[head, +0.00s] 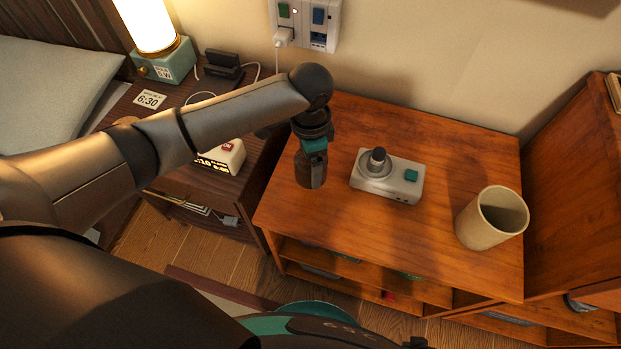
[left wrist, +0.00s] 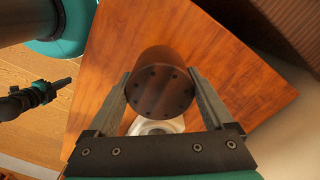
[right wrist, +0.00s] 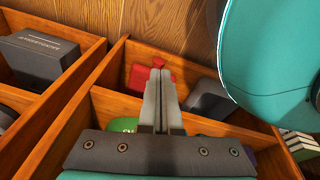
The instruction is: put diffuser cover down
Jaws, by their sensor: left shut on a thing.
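The diffuser cover (left wrist: 160,85) is a dark brown cylinder with a ring of small holes in its end. My left gripper (head: 313,158) is shut on it, with one finger on each side. In the head view the cover (head: 309,172) hangs upright over the left part of the wooden cabinet top. Its exact height above the wood is hard to tell. The white diffuser base (head: 408,188), with a round grey post and a teal button, stands just right of it. My right gripper (right wrist: 158,75) is shut and empty above the open cabinet compartments.
A beige cup (head: 484,225) stands on the right of the cabinet top (head: 440,260). A tall wooden unit (head: 575,200) borders it on the right. A nightstand with a lit lamp (head: 155,30) and a small white clock (head: 225,158) is at left. The front centre is bare.

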